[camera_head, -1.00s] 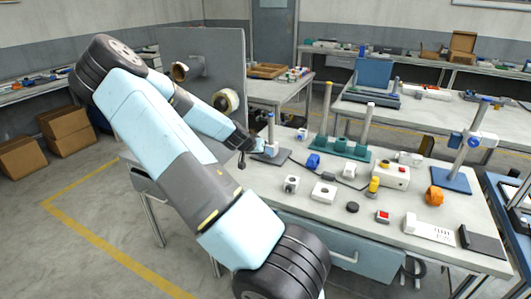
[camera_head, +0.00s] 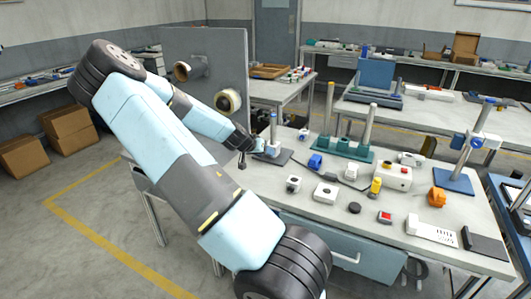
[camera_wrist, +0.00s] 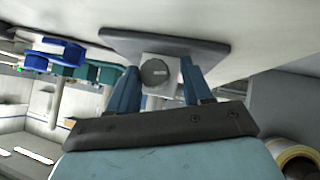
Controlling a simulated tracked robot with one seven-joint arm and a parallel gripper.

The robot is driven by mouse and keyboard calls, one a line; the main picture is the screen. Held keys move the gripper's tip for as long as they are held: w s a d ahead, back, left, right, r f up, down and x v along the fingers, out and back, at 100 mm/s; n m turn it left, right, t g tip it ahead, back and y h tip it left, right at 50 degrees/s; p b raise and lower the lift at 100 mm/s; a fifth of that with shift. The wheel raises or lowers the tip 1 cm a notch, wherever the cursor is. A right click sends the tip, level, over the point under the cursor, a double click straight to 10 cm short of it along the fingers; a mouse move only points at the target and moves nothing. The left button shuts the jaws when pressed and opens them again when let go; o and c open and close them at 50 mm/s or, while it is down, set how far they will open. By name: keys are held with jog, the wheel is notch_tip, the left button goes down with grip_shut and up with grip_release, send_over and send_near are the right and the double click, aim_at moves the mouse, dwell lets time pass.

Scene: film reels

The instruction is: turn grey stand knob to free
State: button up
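The grey stand (camera_head: 285,157) is at the back left of the near workbench, with a flat dark grey base, an upright rod and a white block low on it. In the wrist view the round grey knob (camera_wrist: 155,73) faces me on the white block (camera_wrist: 176,66), under the base plate (camera_wrist: 165,44), as this view is inverted. My gripper (camera_wrist: 158,78) is open, its two blue fingers to either side of the knob with gaps showing. Contact is not visible. In the head view my gripper (camera_head: 252,149) is beside the stand, and the knob is hidden.
A green stand (camera_head: 345,151) with two rods is to the right. A blue clamp (camera_head: 315,161) and small switch boxes (camera_head: 325,193) lie nearby. A grey panel with reels (camera_head: 205,55) rises behind my arm. A blue-based stand (camera_head: 453,181) is at the far right.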

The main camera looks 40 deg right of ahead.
jog(key=shift+s, duration=0.1)
dwell(0.3)
jog(key=v, duration=1.3)
jog(key=shift+a+r, duration=0.2)
jog(key=shift+a, duration=0.05)
